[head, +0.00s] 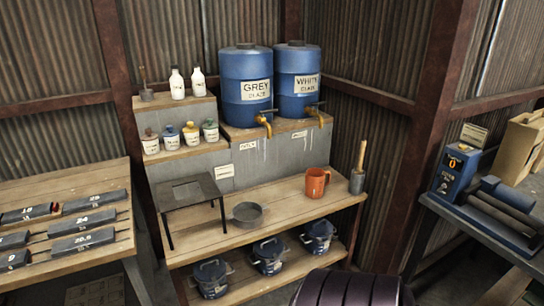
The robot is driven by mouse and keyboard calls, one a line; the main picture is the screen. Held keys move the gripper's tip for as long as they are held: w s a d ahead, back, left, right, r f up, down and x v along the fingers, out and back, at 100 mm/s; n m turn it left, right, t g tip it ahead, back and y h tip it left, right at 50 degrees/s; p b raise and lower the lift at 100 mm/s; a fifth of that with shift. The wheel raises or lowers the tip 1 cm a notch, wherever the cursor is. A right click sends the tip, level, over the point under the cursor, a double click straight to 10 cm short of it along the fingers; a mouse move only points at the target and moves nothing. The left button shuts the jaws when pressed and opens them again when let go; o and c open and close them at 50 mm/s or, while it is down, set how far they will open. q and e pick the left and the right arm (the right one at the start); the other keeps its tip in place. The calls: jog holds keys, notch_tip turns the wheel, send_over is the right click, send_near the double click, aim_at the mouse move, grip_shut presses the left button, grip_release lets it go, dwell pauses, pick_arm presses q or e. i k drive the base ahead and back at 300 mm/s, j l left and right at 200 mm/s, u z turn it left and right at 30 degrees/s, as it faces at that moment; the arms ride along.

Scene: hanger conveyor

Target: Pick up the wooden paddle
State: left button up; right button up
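A wooden paddle (361,155) stands nearly upright at the right end of the wooden bench (285,200). Its light wooden shaft rises from a grey cylindrical holder (356,182). The paddle's lower end is hidden inside the holder. Neither my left gripper nor my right gripper is in view.
An orange jug (317,183) stands left of the holder, with a grey pan (247,213) and a small black table (188,192) further left. Blue drums (246,84) with taps stand behind. Lidded blue pots (268,256) fill the lower shelf. A blue machine (455,172) stands at right.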

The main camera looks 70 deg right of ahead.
aim_at(359, 172)
jog(key=z, duration=2.8)
